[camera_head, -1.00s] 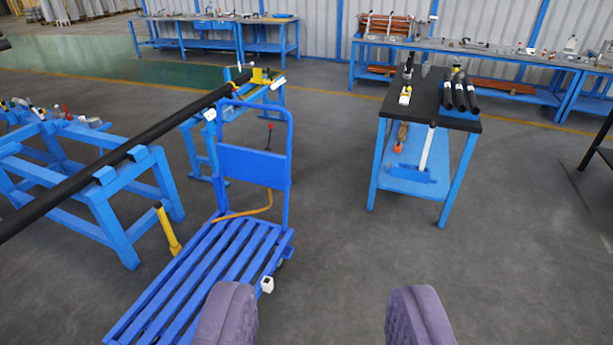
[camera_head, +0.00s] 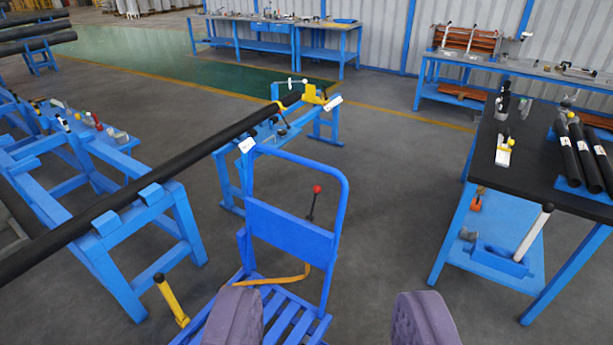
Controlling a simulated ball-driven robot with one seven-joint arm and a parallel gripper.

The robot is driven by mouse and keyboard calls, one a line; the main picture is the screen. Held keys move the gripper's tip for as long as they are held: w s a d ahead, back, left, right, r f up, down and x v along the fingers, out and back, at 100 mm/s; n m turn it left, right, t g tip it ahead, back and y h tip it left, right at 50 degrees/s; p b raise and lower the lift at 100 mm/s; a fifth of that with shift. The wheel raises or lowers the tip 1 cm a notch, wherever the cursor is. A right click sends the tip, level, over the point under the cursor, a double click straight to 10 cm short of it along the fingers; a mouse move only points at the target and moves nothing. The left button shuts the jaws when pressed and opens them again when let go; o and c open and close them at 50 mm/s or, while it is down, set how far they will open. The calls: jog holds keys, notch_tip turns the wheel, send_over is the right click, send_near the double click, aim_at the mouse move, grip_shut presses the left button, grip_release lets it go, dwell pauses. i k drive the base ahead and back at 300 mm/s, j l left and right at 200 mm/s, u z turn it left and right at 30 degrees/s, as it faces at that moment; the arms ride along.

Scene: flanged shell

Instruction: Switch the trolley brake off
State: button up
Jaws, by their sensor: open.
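The blue trolley (camera_head: 288,238) stands ahead, with an upright tube handle, a flat panel and a slatted deck (camera_head: 290,318). A thin dark lever with a red knob (camera_head: 317,189) rises beside the right part of the panel, inside the handle frame; I cannot tell whether it is the brake or which position it is in. My gripper (camera_head: 325,318) shows as two purple fingers, wide apart and empty, at the bottom. Its left finger covers part of the deck. The trolley's wheels are hidden.
A long black pipe (camera_head: 130,195) rests on blue stands left of the trolley, its end in a yellow clamp (camera_head: 313,95). A yellow post (camera_head: 171,300) stands left of the deck. A black-topped table (camera_head: 530,150) is at right. Floor between trolley and table is clear.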

aim_at(317, 189)
jog(key=i+l+u, duration=0.25)
jog(key=i+l, duration=0.55)
jog(key=i, duration=0.35)
jog(key=i+l+u, duration=0.25)
jog(key=i+l, duration=0.75)
jog(key=i, duration=0.1)
